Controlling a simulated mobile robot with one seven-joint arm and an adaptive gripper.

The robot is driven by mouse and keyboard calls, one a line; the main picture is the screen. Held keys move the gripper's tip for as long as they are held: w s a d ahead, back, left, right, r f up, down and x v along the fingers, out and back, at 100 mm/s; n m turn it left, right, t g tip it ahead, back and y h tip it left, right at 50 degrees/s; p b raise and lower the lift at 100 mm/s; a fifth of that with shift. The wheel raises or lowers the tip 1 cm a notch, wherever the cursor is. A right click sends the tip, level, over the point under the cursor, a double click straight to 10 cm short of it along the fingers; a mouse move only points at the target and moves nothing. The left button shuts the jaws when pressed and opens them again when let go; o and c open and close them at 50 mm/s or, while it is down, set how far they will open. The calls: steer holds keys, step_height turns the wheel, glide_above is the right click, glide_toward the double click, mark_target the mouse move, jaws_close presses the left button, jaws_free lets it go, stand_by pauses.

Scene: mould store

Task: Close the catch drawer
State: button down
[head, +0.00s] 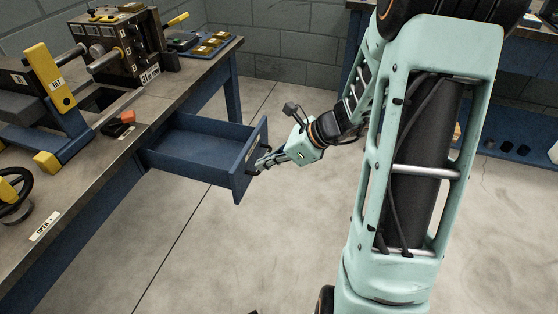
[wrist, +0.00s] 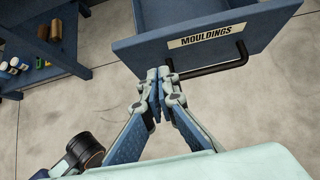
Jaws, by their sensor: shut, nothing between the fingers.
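The blue catch drawer (head: 190,150) is pulled well out from under the workbench and looks empty in the head view. Its front carries a "MOULDINGS" label (wrist: 212,36) and a black bar handle (wrist: 215,70) in the wrist view. My gripper (head: 262,164) is at the drawer front, its fingers shut and empty. In the wrist view the closed fingertips (wrist: 158,74) are at the left end of the handle, close to the lower part of the front. I cannot tell whether they touch it.
The workbench (head: 140,110) bears a dark machine (head: 120,45), a yellow-handled lever (head: 50,78), an orange-and-black item (head: 122,119) and a black handwheel (head: 14,192). Another bench with a blue lower shelf (head: 505,140) stands at the right. The floor (head: 230,250) around the drawer is clear.

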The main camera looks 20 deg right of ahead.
mark_target(242, 162)
steer(key=shift+w+a+r, duration=0.1)
steer(key=shift+w+a, duration=0.45)
steer(key=shift+a, duration=0.2)
steer(key=shift+w+a+r, duration=0.1)
steer(key=shift+w+a, duration=0.45)
steer(key=shift+a, duration=0.2)
steer(key=shift+w+a, duration=0.15)
steer(key=shift+a, duration=0.15)
steer(key=w+a+p, duration=0.3)
steer(key=w+a, duration=0.5)
steer(key=a, duration=0.3)
steer(key=w+a+p, duration=0.4)
steer(key=w+a, duration=0.4)
steer(key=a, duration=0.3)
steer(key=shift+w+a, duration=0.2)
